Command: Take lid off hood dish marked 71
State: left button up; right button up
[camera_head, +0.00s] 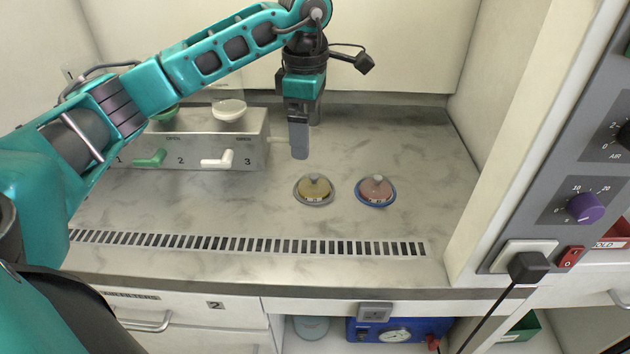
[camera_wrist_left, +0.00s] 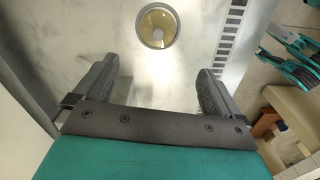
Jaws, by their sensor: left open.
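Two small round lidded dishes stand on the marbled hood floor. One has a yellowish content and a grey rim (camera_head: 313,191); the other is reddish with a blue rim (camera_head: 376,191). Each lid has a knob on top. The small marks on their fronts are too small to read, so I cannot tell which is 71. My left gripper (camera_head: 300,155) points down above the floor, behind and slightly left of the yellowish dish, touching neither dish. In the left wrist view the open, empty fingers (camera_wrist_left: 156,78) show with one round yellowish dish (camera_wrist_left: 157,26) beyond them. My right gripper is not in view.
A grey valve block (camera_head: 215,140) with green and white levers stands at the left, close to my left gripper. A slotted vent strip (camera_head: 250,243) runs along the front edge. A side wall with control knobs (camera_head: 585,207) bounds the right. The floor around the dishes is clear.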

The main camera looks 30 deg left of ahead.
pick_arm(q)
send_over(314, 176)
jog(key=s, duration=0.1)
jog(key=f, duration=0.5)
jog(key=shift+a+f, duration=0.15)
jog(key=shift+a, duration=0.2)
jog(key=f, duration=0.3)
jog(key=w+f, duration=0.1)
jog(key=shift+d+f, duration=0.25)
jog(key=shift+d, duration=0.1)
jog(key=shift+f, duration=0.5)
jog(key=shift+c, duration=0.2)
jog(key=shift+r, duration=0.1)
jog(key=c, duration=1.1)
